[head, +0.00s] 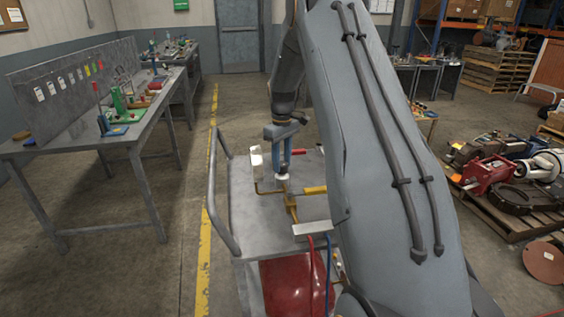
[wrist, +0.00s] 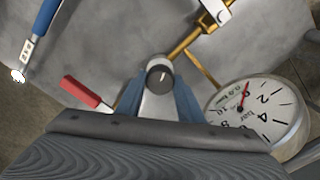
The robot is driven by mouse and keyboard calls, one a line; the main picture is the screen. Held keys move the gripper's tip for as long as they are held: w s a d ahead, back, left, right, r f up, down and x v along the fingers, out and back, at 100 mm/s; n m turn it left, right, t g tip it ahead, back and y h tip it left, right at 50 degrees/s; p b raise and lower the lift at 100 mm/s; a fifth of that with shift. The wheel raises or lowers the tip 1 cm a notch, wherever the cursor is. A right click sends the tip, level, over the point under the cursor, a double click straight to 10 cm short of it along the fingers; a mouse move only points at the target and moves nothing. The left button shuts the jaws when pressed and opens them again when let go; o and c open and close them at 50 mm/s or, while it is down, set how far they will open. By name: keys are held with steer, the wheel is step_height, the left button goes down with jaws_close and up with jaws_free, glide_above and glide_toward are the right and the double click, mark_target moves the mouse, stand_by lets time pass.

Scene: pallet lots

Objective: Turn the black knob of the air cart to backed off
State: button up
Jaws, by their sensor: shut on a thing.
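The air cart (head: 242,222) stands in front of me, a grey trolley with a bent handrail on its left. My gripper (head: 283,174) points down over the cart top, its blue fingers shut at the fitting there. In the wrist view, the black knob (wrist: 160,77) is a small round cap with a white pointer mark, on a pale grey body. My gripper (wrist: 160,100) has one blue finger on each side of that body. How deep the grip is cannot be told. A round white gauge (wrist: 262,112) with a red needle sits right of the knob.
Brass piping (wrist: 190,38) and a red-handled lever (wrist: 86,92) lie close to the fingers. A red tank (head: 288,285) sits low on the cart. A workbench (head: 140,125) stands left, loaded pallets (head: 520,222) right. Floor left of the cart is clear.

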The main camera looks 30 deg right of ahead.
mark_target(283, 163)
steer(key=n, duration=0.6)
steer(key=shift+r, duration=0.1)
steer(key=n, duration=0.6)
steer(key=shift+n, duration=0.3)
steer(key=shift+d, duration=0.1)
steer(key=o, duration=1.1)
steer(key=shift+c, duration=0.2)
steer(key=shift+r+b, duration=0.75)
steer(key=shift+r, duration=3.15)
